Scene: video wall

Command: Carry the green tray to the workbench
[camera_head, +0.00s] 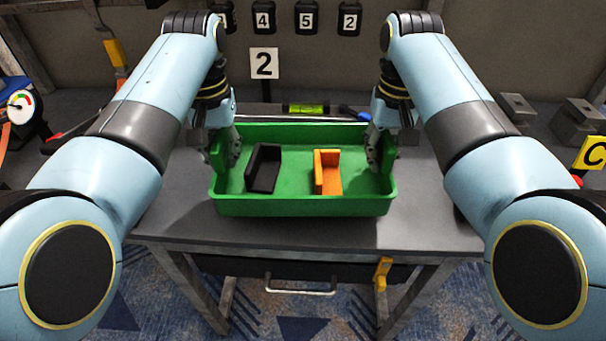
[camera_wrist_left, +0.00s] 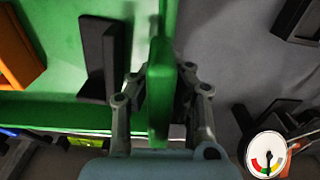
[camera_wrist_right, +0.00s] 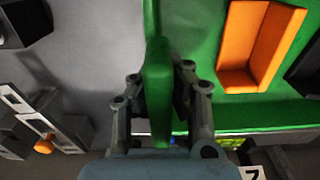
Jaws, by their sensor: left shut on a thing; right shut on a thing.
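The green tray (camera_head: 300,206) is level over the middle of the grey workbench (camera_head: 430,222); I cannot tell whether its base touches the top. Inside it are a black L-shaped piece (camera_head: 263,168) on the left and an orange L-shaped piece (camera_head: 328,172) right of centre. My left gripper (camera_head: 229,148) is shut on the tray's left wall, and my right gripper (camera_head: 381,148) is shut on its right wall. The wrist views show the green wall between the fingers of the left gripper (camera_wrist_left: 160,90) and of the right gripper (camera_wrist_right: 158,90).
A dial gauge (camera_head: 19,106) stands at far left. Grey metal blocks (camera_head: 576,122) and a yellow C sign (camera_head: 592,153) are at right.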

